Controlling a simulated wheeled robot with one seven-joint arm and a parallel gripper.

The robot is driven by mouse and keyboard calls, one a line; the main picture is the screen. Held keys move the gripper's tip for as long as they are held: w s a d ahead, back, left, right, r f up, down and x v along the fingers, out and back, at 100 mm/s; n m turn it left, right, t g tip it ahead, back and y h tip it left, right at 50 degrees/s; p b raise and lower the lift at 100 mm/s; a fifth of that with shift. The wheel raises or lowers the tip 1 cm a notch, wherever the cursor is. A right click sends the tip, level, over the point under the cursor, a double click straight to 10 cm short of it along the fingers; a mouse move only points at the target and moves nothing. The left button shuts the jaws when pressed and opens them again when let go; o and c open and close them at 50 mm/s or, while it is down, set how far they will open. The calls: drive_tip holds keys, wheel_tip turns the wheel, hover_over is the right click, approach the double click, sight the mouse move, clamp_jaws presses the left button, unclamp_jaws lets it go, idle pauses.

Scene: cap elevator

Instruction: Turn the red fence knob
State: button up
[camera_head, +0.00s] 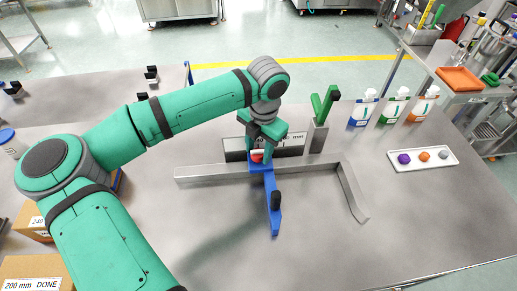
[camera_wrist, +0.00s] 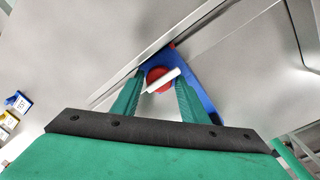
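The red fence knob (camera_head: 257,156) sits on top of the blue fence piece (camera_head: 274,205) where it crosses the grey metal rail (camera_head: 215,174). In the wrist view the knob (camera_wrist: 158,79) is a round red disc with a white bar across it. My gripper (camera_head: 261,146) points down at the knob from above. In the wrist view its two green fingers (camera_wrist: 155,92) are apart, one on each side of the knob and bar. I cannot tell whether the fingertips touch the knob.
A grey holder with green handles (camera_head: 319,130) stands behind the rail. Blue, green and orange-labelled bottles (camera_head: 394,106) and a white tray (camera_head: 423,166) with purple, orange and grey caps are to the right. Cardboard boxes (camera_head: 35,270) are at lower left. The table front is clear.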

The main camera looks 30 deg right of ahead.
drive_tip(key=c, duration=0.8)
drive_tip(key=shift+o, duration=0.2)
